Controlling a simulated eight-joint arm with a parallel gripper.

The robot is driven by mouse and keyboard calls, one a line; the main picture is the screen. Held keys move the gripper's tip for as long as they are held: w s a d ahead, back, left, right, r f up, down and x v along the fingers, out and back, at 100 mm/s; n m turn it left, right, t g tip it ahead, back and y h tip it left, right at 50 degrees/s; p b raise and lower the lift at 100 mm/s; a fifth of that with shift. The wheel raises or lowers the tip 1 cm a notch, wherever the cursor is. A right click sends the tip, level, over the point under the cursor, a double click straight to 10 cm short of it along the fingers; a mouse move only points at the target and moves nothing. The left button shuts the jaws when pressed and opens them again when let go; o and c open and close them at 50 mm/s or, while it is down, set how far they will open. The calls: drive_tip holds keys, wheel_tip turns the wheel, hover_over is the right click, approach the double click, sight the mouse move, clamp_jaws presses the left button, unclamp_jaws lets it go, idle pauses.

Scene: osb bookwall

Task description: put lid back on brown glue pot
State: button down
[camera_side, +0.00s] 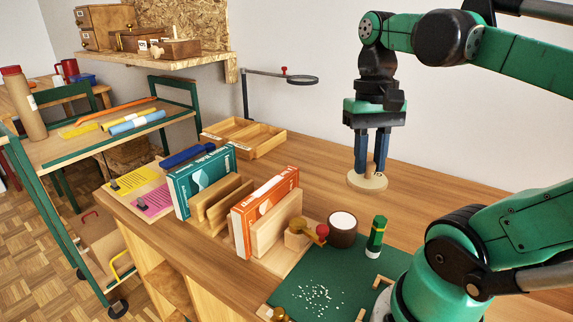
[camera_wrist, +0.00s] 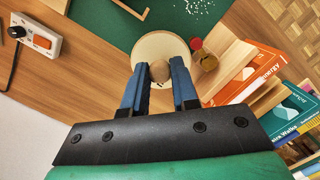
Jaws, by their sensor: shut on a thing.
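My gripper (camera_side: 371,164) is shut on the knob of a pale round wooden lid (camera_side: 366,183) and holds it level above the wooden bench. In the wrist view the blue fingers of the gripper (camera_wrist: 159,70) close around the knob, and the lid (camera_wrist: 158,45) spreads beneath it. The brown glue pot (camera_side: 342,232) stands upright on the bench by the green mat, open, with white contents showing. The lid is higher than the pot and apart from it. In the wrist view I cannot make out the pot; the lid probably hides it.
A green glue stick (camera_side: 376,236) stands right of the pot. White bits lie on the green mat (camera_side: 345,273). Bare bench (camera_side: 440,195) lies behind and right.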

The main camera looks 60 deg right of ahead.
drive_tip(key=shift+r, duration=0.45)
drive_tip(key=shift+w+d, duration=0.15)
drive_tip(key=shift+w, duration=0.05)
drive_tip(key=shift+w+d+f, duration=0.7)
drive_tip(key=shift+d+f, duration=0.1)
drive_tip(key=shift+f, duration=1.5)
drive_tip(key=shift+w+d+f, duration=0.65)
drive_tip(key=shift+d+f, duration=0.1)
drive_tip(key=shift+f, duration=1.5)
drive_tip(key=shift+w+d+f, duration=0.7)
drive_tip(key=shift+d+f, duration=0.1)
drive_tip(key=shift+f, duration=1.5)
drive_tip(key=shift+f, duration=0.2)
drive_tip(key=c, duration=0.6)
unclamp_jaws()
drive_tip(key=shift+o, duration=0.3)
